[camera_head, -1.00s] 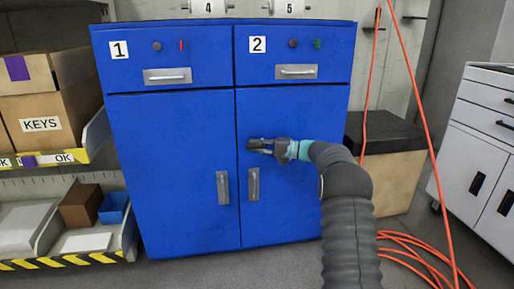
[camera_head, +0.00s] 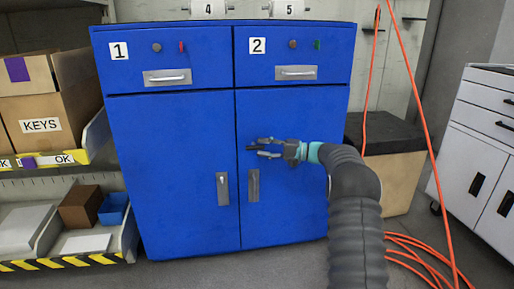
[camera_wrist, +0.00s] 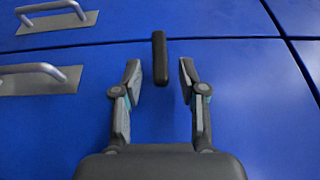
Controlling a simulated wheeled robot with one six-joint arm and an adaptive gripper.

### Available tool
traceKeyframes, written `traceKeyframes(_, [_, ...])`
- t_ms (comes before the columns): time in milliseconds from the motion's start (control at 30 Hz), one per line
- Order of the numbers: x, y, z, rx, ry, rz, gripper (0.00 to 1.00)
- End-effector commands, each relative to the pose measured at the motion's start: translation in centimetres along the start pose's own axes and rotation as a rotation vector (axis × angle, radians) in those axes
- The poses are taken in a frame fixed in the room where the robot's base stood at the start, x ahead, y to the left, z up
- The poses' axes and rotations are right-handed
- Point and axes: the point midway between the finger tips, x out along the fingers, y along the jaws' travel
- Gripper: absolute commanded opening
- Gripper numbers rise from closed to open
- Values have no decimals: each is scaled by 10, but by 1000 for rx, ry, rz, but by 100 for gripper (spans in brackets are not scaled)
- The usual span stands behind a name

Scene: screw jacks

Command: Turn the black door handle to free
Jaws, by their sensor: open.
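The black door handle (camera_wrist: 160,58) is a short dark bar. In the wrist view it lies across the seam between the two blue doors, with its near end between my fingertips. In the head view the handle (camera_head: 250,147) shows small and dark, roughly level, just left of my fingers. My gripper (camera_head: 266,147) is open, with one finger above the other there. In the wrist view my gripper (camera_wrist: 159,78) has a finger on either side of the handle, with visible gaps. Contact with the handle is not seen.
The blue cabinet (camera_head: 170,130) has two drawers above the doors. Metal pulls (camera_head: 222,188) sit on both doors below the black handle. A shelf with boxes (camera_head: 40,110) stands left. An orange hose (camera_head: 420,100) hangs right, beside a white drawer unit (camera_head: 480,150).

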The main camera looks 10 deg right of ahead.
Motion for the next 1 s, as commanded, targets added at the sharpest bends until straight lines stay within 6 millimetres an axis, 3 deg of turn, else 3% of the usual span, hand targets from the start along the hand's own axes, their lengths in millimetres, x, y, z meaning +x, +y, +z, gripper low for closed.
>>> traceKeyframes(200, [-46,0,-1,0,3,-1,42])
traceKeyframes(433, [-78,0,0,-1,1,0,42])
traceKeyframes(1000, [-87,1,-3,24,14,7,42])
